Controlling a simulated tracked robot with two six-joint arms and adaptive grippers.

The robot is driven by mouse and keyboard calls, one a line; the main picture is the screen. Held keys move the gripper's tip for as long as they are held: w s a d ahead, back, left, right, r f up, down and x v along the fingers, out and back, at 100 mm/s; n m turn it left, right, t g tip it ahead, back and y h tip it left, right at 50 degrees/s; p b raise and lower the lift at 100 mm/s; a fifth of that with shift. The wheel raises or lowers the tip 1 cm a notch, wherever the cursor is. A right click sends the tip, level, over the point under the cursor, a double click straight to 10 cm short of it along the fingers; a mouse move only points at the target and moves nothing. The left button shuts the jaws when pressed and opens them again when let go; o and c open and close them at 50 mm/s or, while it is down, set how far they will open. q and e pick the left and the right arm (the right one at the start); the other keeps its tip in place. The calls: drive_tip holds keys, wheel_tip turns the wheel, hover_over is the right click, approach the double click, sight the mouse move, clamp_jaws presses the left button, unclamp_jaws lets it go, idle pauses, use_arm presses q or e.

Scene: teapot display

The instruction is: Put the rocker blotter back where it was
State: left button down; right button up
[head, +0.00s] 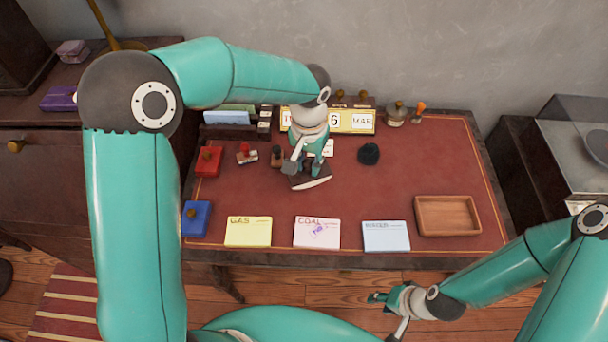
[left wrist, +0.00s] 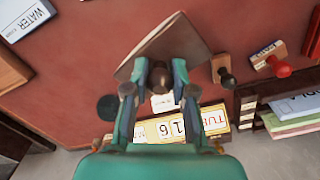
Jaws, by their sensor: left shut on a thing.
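The rocker blotter (head: 316,182) has a brown top and a pale curved underside. My left gripper (head: 304,164) is shut on it over the middle back of the desk. In the left wrist view the blotter (left wrist: 190,42) is tilted in the picture, and its dark knob sits between the fingers of my left gripper (left wrist: 158,78). I cannot tell whether the blotter touches the desk top. My right gripper (head: 386,312) is empty, with its fingers apart, in front of the desk's front edge.
The red desk top (head: 420,170) is clear at right. A dark round object (head: 369,153), calendar (head: 352,121), dark stamp (head: 277,157) and red-handled stamp (head: 247,153) stand around the blotter. Yellow, COAL (head: 316,233) and blue cards lie in front, beside a wooden tray (head: 447,216).

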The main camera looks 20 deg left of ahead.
sight(308, 171)
use_arm(q)
wheel_tip(308, 171, down, 6)
drive_tip(key=shift+r, duration=0.1)
idle(0.4)
drive_tip(key=c, duration=1.4)
unclamp_jaws()
drive_tip(key=shift+f, duration=0.2)
drive_tip(key=o, duration=0.4)
drive_tip(key=shift+o, duration=0.2)
drive_tip(key=shift+r, duration=0.2)
wheel_tip(308, 171, up, 12)
drive_tip(key=shift+b, duration=0.3)
